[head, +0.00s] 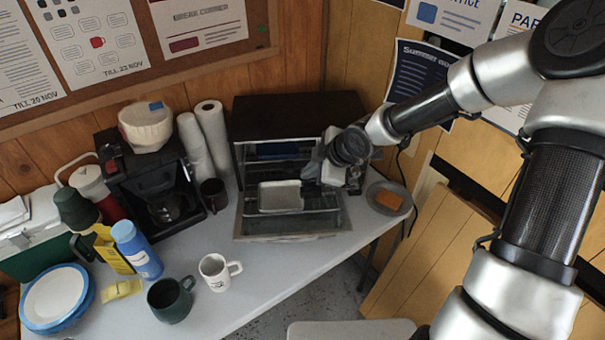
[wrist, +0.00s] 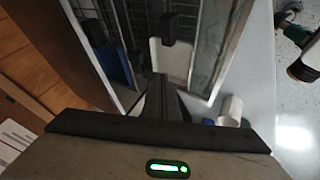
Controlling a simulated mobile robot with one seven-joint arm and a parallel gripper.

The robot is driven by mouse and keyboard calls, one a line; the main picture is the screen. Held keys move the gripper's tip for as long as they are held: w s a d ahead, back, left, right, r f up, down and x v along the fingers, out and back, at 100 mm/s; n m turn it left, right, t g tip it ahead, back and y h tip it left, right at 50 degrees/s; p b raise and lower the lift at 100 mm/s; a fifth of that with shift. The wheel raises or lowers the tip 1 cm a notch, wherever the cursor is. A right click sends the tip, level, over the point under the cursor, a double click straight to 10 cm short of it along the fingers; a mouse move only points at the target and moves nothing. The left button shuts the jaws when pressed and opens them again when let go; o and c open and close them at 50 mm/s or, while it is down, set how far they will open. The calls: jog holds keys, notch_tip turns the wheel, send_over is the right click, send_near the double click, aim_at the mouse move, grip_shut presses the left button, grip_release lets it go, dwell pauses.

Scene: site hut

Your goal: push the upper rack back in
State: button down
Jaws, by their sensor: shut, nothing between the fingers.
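A dark toaster oven (head: 300,108) stands at the back of the table with its glass door (head: 290,226) folded down. A rack (head: 328,191) juts out over the door, and a white dish (head: 281,196) appears to rest on it. A blue item (head: 278,149) shows inside. I cannot tell the two rack levels apart clearly. My gripper (head: 311,171) is shut and empty at the right side of the opening. In the wrist view its fingertips (wrist: 160,86) are close to the white dish (wrist: 172,62) and rack wires (wrist: 186,18); contact cannot be told.
A plate with an orange item (head: 388,200) stands right of the oven. A coffee maker (head: 150,180), paper rolls (head: 211,135) and a dark mug (head: 213,194) stand left. A white mug (head: 215,271) and green mug (head: 170,299) are in front. The table right of them is clear.

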aim_at(290, 164)
jog(key=b+x, duration=0.2)
jog(key=x, duration=0.7)
jog(key=shift+f+b, duration=0.1)
jog(key=shift+b, duration=0.2)
jog(key=shift+w+a+p, duration=0.1)
jog(key=shift+w+p, duration=0.35)
jog(key=shift+w, duration=0.8)
jog(key=shift+w+a, duration=0.1)
jog(key=shift+w, duration=0.65)
jog(key=shift+w, duration=0.1)
jog(key=shift+w+a+p, duration=0.1)
jog(key=shift+w+p, duration=0.9)
jog(key=shift+w, duration=0.85)
jog(key=shift+r, duration=0.2)
jog(key=shift+s+f, duration=0.1)
